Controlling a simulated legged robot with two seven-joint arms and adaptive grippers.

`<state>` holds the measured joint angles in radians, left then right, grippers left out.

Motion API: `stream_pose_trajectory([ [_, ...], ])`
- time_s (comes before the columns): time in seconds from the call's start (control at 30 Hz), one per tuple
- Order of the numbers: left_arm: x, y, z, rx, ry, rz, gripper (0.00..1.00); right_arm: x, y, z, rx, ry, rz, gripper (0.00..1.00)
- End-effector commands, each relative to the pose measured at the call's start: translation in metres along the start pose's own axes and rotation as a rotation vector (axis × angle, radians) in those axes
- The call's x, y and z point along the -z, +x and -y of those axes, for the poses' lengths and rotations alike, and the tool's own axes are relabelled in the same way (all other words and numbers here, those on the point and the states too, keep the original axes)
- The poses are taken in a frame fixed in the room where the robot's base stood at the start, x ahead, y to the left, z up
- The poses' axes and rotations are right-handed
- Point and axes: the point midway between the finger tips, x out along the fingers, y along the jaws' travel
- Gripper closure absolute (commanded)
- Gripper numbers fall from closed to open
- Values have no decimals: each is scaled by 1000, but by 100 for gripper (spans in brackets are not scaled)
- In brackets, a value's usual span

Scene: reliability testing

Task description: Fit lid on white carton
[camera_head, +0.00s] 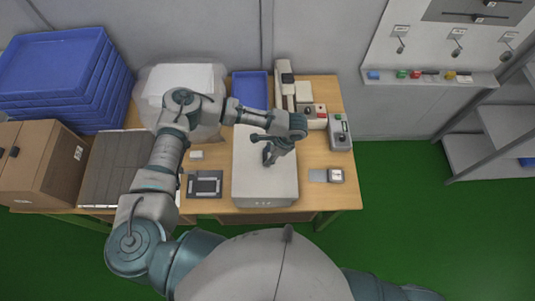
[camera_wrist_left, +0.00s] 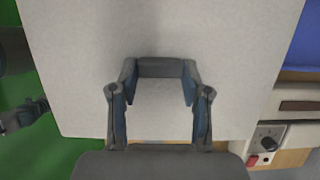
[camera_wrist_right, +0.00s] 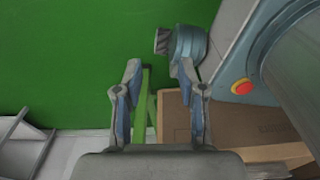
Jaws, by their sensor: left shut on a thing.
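A pale, flat-topped white box (camera_head: 264,182) stands on the wooden table, in the middle. I cannot tell its lid from its body in the head view. My left gripper (camera_head: 270,157) reaches down onto its top. Any seam below is hidden. A white box-like thing (camera_head: 165,82) in a clear wrapping stands at the back left, partly behind my left arm. My right gripper (camera_wrist_right: 155,72) is open and empty, away from the table.
Stacked blue crates (camera_head: 50,75) and a cardboard box (camera_head: 40,150) stand at the left. A blue tray (camera_head: 249,88) lies at the back. Instruments (camera_head: 338,132) crowd the right side. A small black frame (camera_head: 205,184) and a gauge (camera_head: 335,175) flank the white box.

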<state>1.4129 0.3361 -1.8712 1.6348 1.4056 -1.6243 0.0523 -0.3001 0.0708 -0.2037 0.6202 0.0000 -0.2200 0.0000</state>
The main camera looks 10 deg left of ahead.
Motion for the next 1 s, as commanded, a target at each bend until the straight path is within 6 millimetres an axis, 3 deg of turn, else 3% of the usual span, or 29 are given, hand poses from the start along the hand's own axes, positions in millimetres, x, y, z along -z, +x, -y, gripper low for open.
stream_pose_trajectory([
  [0.37,2,8,0,-1,-1,-5,88,-3,-3,-15,-17,-1,3,60],
  [0.47,2,11,0,-3,-1,-4,88,-3,-3,-15,-17,-1,3,60],
  [0.5,2,12,0,-4,-1,-3,94,-3,-3,-15,-17,-1,3,60],
  [0.57,2,14,0,-5,0,-2,94,-2,-3,-14,-16,-1,3,60],
  [0.6,2,14,0,-5,0,-1,100,-2,-3,-14,-16,-1,3,60],
  [0.9,2,17,-1,-7,1,1,100,0,-2,-4,-4,3,1,60],
  [0.93,2,17,-1,-8,1,1,48,0,-2,-3,-4,3,1,60],
  [1.0,2,17,-1,-8,1,1,30,0,-2,-3,-3,2,1,60],
])
